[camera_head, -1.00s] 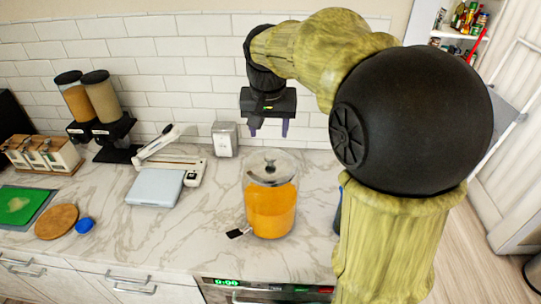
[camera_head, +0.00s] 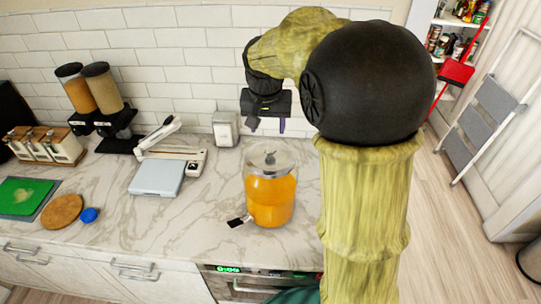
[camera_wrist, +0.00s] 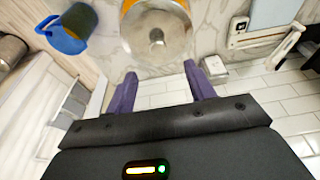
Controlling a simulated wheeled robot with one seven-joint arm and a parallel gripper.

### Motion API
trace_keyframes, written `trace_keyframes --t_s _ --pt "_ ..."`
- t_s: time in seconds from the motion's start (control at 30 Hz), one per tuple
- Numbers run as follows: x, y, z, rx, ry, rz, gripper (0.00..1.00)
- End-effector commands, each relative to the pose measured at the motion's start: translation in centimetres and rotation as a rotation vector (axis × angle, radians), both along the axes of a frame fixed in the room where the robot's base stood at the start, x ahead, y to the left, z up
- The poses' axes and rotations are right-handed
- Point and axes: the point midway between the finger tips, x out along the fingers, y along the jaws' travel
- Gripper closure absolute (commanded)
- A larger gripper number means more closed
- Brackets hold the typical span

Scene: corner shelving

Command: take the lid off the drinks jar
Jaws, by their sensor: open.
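The drinks jar (camera_head: 270,200) is a clear jar of orange liquid with a dark tap at its lower left. It stands upright on the marble counter. Its clear round lid (camera_head: 270,160) with a small knob is on top of it. In the wrist view the lid (camera_wrist: 157,38) shows from above, with its knob in the middle. My gripper (camera_head: 266,127) is above and behind the jar, pointing down, open and empty. In the wrist view its two purple fingers (camera_wrist: 162,88) are spread, apart from the lid.
A metal napkin holder (camera_head: 226,129) stands behind the jar to the left. A white scale (camera_head: 157,178), cereal dispensers (camera_head: 98,103) and a cutting board (camera_head: 25,197) are further left. A blue pitcher (camera_wrist: 66,35) shows beside the jar in the wrist view.

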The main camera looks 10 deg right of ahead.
Motion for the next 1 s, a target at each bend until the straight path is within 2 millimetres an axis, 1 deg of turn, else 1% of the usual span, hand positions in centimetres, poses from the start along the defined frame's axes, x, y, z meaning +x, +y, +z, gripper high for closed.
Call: trace_keyframes --t_s 0.2,0.3,0.4,0.67,0.77,0.87,1.0 --pt "0.9 -0.4 -3.5 0.000 0.005 -0.001 0.46" --pt "1.2 -0.5 -4.6 0.000 0.003 -0.001 0.46" --pt "1.3 -0.5 -5.0 0.000 0.000 -0.001 0.46" --pt "1.3 -0.5 -5.0 0.000 0.000 0.000 0.46" --pt "1.4 -0.6 -5.3 0.000 0.003 0.000 0.46" --pt "1.7 -0.9 -6.2 -0.001 0.007 -0.001 0.46" --pt "2.2 -1.3 -8.0 -0.001 0.006 0.000 0.46"
